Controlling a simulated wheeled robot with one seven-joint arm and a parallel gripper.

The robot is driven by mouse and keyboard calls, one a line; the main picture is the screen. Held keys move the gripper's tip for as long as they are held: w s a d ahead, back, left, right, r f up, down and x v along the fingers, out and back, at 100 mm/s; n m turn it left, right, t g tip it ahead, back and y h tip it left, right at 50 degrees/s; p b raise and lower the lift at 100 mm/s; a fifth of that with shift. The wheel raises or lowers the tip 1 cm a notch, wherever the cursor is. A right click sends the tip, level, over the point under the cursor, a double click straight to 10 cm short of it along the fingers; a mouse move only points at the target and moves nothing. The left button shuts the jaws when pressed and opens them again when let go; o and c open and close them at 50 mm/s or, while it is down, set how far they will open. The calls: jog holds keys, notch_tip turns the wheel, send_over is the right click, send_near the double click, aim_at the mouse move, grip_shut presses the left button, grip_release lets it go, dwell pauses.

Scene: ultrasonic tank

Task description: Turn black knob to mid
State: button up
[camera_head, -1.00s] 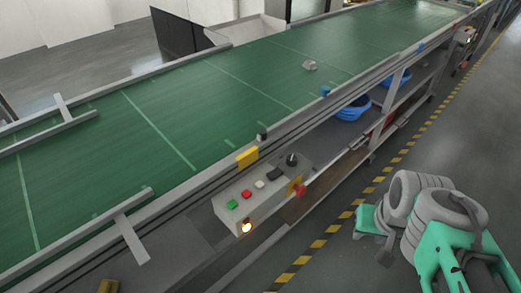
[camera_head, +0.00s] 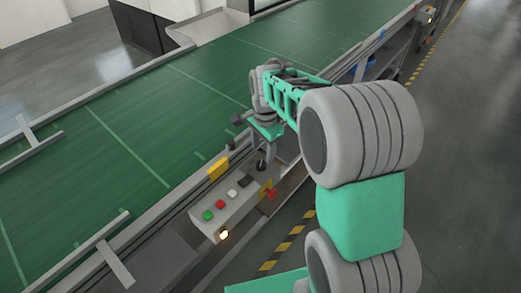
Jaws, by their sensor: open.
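The control box (camera_head: 217,222) sits on the near side of the conveyor. The black knob (camera_head: 261,165) stands at the right end of its top face, partly hard to make out under my gripper. My gripper (camera_head: 260,150) points down from the end of my arm, right over the knob. Its jaws are small in the picture and apart; whether they touch the knob I cannot tell. A black switch (camera_head: 244,181), a white button (camera_head: 232,194), a red button (camera_head: 220,204) and a green button (camera_head: 208,216) line the box's top to the left of the knob.
The green conveyor belt (camera_head: 130,130) runs behind the box. A yellow block (camera_head: 218,168) stands at the belt's edge close to the box. A red knob (camera_head: 271,194) sticks out at the box's right side. A lit lamp (camera_head: 224,235) is on its front.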

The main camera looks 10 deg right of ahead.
aim_at(261, 163)
jog(key=shift+w+f+m, duration=0.7)
jog(key=shift+w+m, duration=0.1)
jog(key=f+p, duration=0.1)
jog(key=f, duration=0.6)
jog(key=shift+w+f+p, duration=0.15)
jog(key=shift+w+p, duration=0.05)
jog(key=shift+p, duration=0.15)
jog(key=shift+c, duration=0.3)
grip_shut()
